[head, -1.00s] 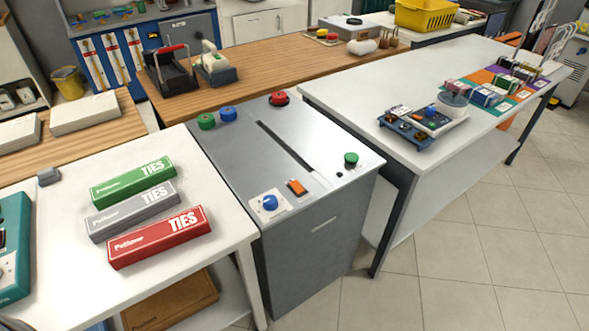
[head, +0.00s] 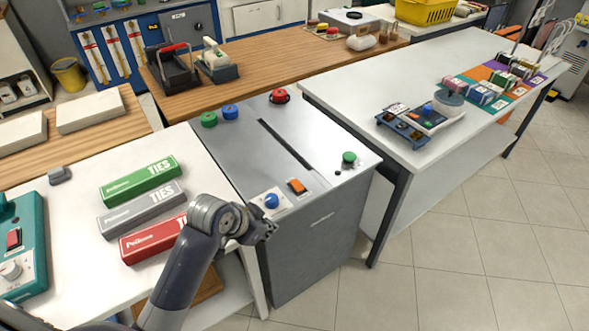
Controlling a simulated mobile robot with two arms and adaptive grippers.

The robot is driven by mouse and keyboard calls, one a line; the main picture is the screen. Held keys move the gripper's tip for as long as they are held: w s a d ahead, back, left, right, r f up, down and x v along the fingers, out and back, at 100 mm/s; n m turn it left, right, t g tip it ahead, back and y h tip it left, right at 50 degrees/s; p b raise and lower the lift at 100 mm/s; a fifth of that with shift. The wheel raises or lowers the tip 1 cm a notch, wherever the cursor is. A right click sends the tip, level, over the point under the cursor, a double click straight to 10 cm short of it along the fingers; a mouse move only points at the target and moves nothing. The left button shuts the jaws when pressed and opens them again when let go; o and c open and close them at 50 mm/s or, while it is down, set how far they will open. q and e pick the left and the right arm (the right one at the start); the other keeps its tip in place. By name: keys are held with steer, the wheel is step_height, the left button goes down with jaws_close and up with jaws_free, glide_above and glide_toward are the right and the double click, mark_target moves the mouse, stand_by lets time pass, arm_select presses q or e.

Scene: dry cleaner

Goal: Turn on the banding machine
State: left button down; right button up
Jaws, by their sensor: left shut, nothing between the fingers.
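The banding machine (head: 235,165) is a grey metal cabinet with a long dark slot in its top, standing between two white tables. On its top front are an orange rocker switch (head: 297,187) and a blue knob (head: 271,201) on a white plate. A green button (head: 348,158) sits at the right edge and a red button (head: 280,96) at the back. Green and blue spools or knobs (head: 230,111) sit at the back left. My left gripper (head: 271,229) is shut and empty, just in front of and below the blue knob, apart from the switch. My right gripper is not in view.
Green, grey and red TIES boxes (head: 138,180) lie on the left white table, the red one partly behind my left arm. A teal device (head: 22,245) with a red switch stands at far left. The right white table (head: 385,85) holds a blue tray and small boxes. Tiled floor is open at right.

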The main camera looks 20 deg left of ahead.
arm_select(q)
steer(key=shift+m+t+h, duration=0.3)
steer(key=shift+m+t, duration=0.1)
steer(key=shift+m, duration=0.2)
steer(key=w+r, duration=0.1)
steer(key=w, duration=0.1)
steer(key=w+r, duration=0.1)
steer(key=w, duration=0.1)
steer(key=w+r, duration=0.2)
steer(key=w, duration=0.1)
steer(key=shift+a+r, duration=0.1)
steer(key=shift+a, duration=0.3)
steer(key=w+a+r+m+t+h, duration=0.1)
steer(key=w+r, duration=0.6)
steer(key=shift+r, duration=0.1)
steer(key=p, duration=0.1)
glide_above(295, 182)
steer(key=f, duration=0.7)
steer(key=shift+s+d+f, duration=0.1)
steer(key=shift+d+f, duration=0.05)
steer(key=shift+d, duration=0.15)
steer(key=shift+a+f, duration=0.15)
steer(key=shift+f, duration=0.45)
steer(key=shift+a+f, duration=0.15)
steer(key=shift+f, duration=0.45)
steer(key=shift+a+f+p, duration=0.1)
steer(key=shift+f+p, duration=0.2)
steer(key=shift+f, duration=0.35)
